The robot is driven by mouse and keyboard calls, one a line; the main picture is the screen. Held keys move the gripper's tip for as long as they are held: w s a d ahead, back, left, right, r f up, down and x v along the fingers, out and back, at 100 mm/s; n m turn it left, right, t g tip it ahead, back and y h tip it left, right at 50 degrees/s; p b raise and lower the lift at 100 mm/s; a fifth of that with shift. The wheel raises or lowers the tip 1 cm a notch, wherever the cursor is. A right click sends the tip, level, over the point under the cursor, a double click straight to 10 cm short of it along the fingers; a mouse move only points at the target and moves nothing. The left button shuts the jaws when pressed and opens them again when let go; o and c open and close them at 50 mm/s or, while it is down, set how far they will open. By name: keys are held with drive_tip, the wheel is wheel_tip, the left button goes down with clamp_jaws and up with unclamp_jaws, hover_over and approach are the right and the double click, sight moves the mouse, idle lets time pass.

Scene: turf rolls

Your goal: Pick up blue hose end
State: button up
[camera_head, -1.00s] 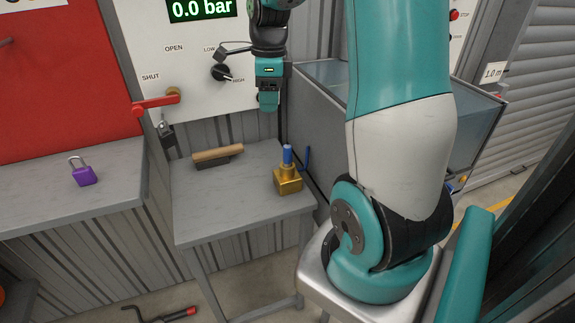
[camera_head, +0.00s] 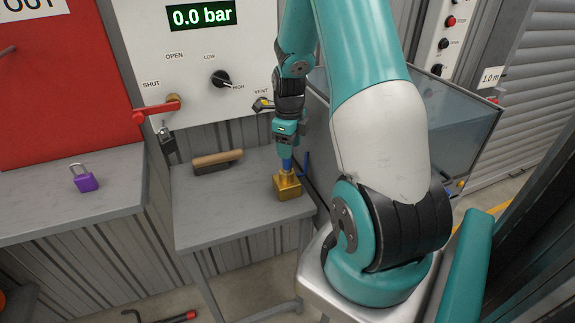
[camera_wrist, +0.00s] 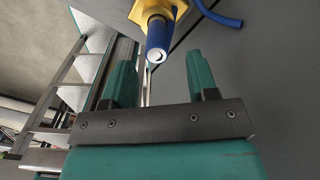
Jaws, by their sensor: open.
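The blue hose end (camera_head: 287,165) stands upright out of a brass block (camera_head: 289,187) on the small grey table. In the wrist view the blue hose end (camera_wrist: 157,38) shows its open tip, with the brass block (camera_wrist: 158,10) behind it. My gripper (camera_head: 287,154) is just above the hose end in the head view. In the wrist view my gripper (camera_wrist: 162,75) is open, with the hose tip just beyond the gap between its two teal fingers.
A wooden-handled tool (camera_head: 217,160) lies on the small table (camera_head: 235,214). A purple padlock (camera_head: 84,178) sits on the left bench. The valve panel (camera_head: 203,65) reads 0.0 bar, with a red lever (camera_head: 155,108). A glass-sided tank (camera_head: 440,110) stands right of the table.

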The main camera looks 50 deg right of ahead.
sight(287, 167)
drive_tip(key=f, duration=0.1)
drive_tip(key=f+p, duration=0.1)
drive_tip(key=f, duration=0.3)
drive_tip(key=shift+w+a+f, duration=0.1)
drive_tip(key=shift+w+a, duration=0.05)
drive_tip(key=shift+w, duration=0.1)
drive_tip(key=shift+c, duration=0.2)
clamp_jaws()
